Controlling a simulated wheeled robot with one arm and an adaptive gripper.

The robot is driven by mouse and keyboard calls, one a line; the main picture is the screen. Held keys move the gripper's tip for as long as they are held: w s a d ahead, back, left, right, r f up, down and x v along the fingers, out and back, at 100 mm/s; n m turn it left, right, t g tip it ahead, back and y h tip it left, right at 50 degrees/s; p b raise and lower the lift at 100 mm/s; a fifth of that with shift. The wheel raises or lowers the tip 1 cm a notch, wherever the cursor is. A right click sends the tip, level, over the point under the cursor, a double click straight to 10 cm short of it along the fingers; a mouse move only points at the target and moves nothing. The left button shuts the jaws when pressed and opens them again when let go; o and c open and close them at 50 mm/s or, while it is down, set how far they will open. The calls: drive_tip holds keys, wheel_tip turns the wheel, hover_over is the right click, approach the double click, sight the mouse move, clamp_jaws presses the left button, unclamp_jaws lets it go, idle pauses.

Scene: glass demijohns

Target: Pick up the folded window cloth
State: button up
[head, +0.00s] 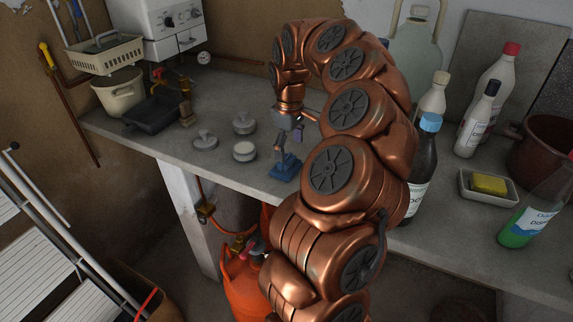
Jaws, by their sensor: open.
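The folded window cloth (285,171) appears as a small blue bundle on the grey worktop, close to its front edge. My gripper (287,154) points down right above the cloth, with its fingers open. At this size I cannot tell whether the fingertips touch the cloth. My copper arm arches over from the right and hides part of the worktop behind and beside the gripper.
Several grey weights (244,123) stand left of the cloth. Bottles, including a dark one (421,165), a large glass demijohn (415,55) and a dish with a yellow sponge (489,184) stand to the right. An orange gas cylinder (243,283) is below.

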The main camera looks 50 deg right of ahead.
sight(288, 159)
drive_tip(key=shift+a+f, duration=0.2)
drive_tip(key=shift+f, duration=0.2)
drive_tip(key=shift+a+f+p, duration=0.15)
drive_tip(key=shift+f+p, duration=0.5)
drive_tip(key=shift+f, duration=1.05)
drive_tip(key=c, duration=1.2)
drive_tip(key=shift+c, duration=0.2)
drive_tip(key=shift+r, duration=0.1)
drive_tip(key=shift+r+b, duration=0.85)
drive_tip(key=shift+r, duration=0.8)
drive_tip(key=s+a+r+b, duration=0.1)
drive_tip(key=s+a+b, duration=0.4)
drive_tip(key=s+a, duration=0.4)
drive_tip(key=s, duration=0.4)
drive_tip(key=shift+r, duration=0.25)
drive_tip(key=shift+a, duration=0.1)
